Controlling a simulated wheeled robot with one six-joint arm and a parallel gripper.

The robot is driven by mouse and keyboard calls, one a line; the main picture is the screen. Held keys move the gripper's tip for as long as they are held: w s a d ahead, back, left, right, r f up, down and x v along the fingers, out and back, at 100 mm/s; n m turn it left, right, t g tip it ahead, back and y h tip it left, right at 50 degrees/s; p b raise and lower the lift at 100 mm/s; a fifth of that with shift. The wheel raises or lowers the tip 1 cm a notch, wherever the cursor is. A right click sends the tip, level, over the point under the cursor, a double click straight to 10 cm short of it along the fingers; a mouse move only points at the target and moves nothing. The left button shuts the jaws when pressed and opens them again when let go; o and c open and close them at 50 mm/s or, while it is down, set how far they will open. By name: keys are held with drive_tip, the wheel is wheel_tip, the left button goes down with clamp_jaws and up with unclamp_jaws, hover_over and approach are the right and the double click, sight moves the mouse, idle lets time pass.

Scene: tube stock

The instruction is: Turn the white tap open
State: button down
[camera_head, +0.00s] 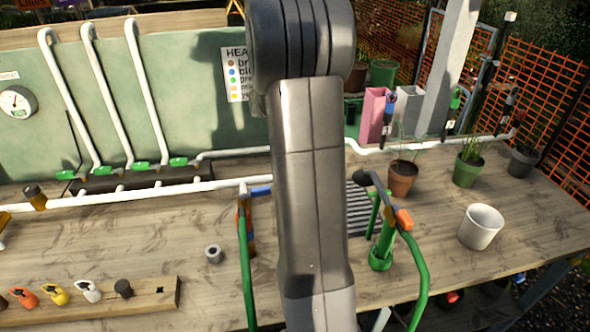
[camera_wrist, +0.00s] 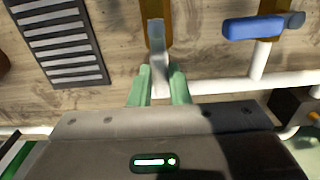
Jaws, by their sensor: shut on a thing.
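The white tap shows in the wrist view, with a brass-brown body (camera_wrist: 156,10) and a pale grey-white lever (camera_wrist: 157,38). The lever runs up and down in that picture, roughly square to the long white pipe. My gripper (camera_wrist: 159,88) has its two green fingers closed around the near end of the lever. In the head view my own arm hides the gripper and the white tap. The sign (camera_head: 236,75) with coloured dots is partly covered by my arm.
A blue tap lever (camera_wrist: 252,27) lies beside the white tap, along the white pipe (camera_wrist: 215,86). A dark slotted grate (camera_wrist: 62,42) is at left. The bench holds a green pump (camera_head: 381,255), white pot (camera_head: 481,227) and wooden strip (camera_head: 150,300) with coloured pieces.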

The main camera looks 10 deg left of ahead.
drive_tip(key=shift+a, duration=0.1)
idle(0.4)
drive_tip(key=c, duration=1.4)
unclamp_jaws()
drive_tip(key=shift+o, duration=0.2)
drive_tip(key=shift+r, duration=0.1)
wheel_tip(320, 180, up, 14)
drive_tip(key=shift+f, duration=0.3)
wheel_tip(320, 180, down, 14)
drive_tip(key=shift+r, duration=0.15)
